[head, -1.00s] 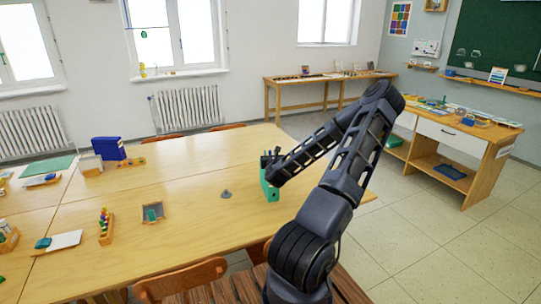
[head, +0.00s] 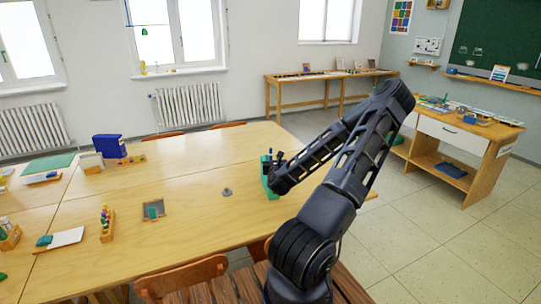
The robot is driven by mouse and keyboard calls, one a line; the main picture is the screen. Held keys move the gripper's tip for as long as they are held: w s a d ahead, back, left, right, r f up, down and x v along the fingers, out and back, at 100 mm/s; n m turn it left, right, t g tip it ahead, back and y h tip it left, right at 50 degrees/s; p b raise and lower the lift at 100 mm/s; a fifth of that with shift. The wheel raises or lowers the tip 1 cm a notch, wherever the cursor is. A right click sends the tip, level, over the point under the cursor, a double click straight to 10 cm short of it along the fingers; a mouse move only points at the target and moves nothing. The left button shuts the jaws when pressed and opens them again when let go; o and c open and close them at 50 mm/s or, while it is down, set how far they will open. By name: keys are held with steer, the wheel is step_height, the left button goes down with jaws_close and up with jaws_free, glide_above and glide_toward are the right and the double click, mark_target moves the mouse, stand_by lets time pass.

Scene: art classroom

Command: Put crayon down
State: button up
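My gripper (head: 274,163) is at the right part of the long wooden table (head: 190,180), at the end of my dark arm. It is beside or just over a teal-green box (head: 267,187), which my arm partly covers. The fingers are too small and dark to show whether they are open or shut. I cannot make out a crayon in or near the gripper.
A small grey object (head: 227,191) lies left of the teal box. Further left are a grey tray (head: 146,217) and a wooden holder with coloured pieces (head: 107,236). A blue box (head: 108,147) stands farther back. The table's middle is mostly clear.

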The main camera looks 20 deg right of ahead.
steer(key=a+n+g+y, duration=0.55)
steer(key=a+n, duration=0.55)
steer(key=n, duration=0.7)
steer(key=s+a+r+n+g, duration=0.3)
steer(key=s+r+n, duration=0.7)
steer(key=s, duration=0.6)
steer(key=s+a+r+n+g, duration=0.4)
steer(key=s+r+n, duration=0.7)
steer(key=s+r, duration=0.4)
steer(key=shift+s+a, duration=0.45)
steer(key=shift+s, duration=0.65)
steer(key=shift+o, duration=0.5)
